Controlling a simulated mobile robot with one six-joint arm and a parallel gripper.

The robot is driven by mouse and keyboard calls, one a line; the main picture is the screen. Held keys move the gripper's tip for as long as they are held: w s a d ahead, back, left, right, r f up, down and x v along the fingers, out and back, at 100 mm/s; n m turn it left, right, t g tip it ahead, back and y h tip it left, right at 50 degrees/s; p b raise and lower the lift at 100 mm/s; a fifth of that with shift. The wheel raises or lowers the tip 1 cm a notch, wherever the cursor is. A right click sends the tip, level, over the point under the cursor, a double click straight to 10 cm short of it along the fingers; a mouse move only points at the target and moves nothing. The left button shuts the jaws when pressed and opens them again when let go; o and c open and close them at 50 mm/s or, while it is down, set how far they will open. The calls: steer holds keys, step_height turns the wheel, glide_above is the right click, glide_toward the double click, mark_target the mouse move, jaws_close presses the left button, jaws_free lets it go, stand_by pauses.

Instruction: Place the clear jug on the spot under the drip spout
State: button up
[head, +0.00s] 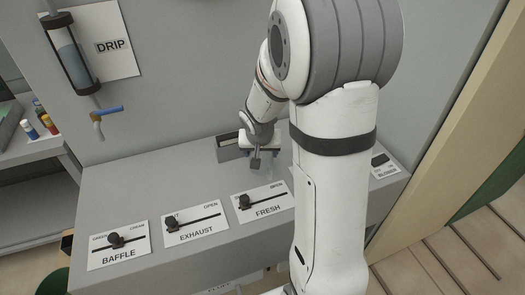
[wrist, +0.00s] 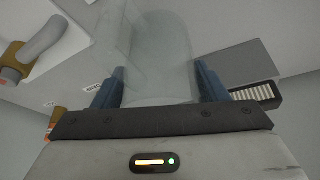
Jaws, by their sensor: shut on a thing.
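The clear jug (wrist: 158,50) is see-through and pale, and it fills the space between the blue fingers of my gripper (wrist: 158,88) in the wrist view. My gripper is shut on the jug. In the head view my gripper (head: 262,150) is over the back of the grey console, and the jug is too faint there to make out well. The drip spout (head: 97,117), with a blue handle, hangs at the left below a clear tube (head: 70,55) and beside the DRIP sign (head: 112,47). The jug is well to the right of the spout. I cannot make out a marked spot under it.
The console's back left top looks clear. Small coloured bottles (head: 48,122) stand on a shelf farther left.

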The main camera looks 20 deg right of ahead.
steer(key=shift+s+r, duration=0.1)
steer(key=o, duration=1)
steer(key=shift+o, duration=0.2)
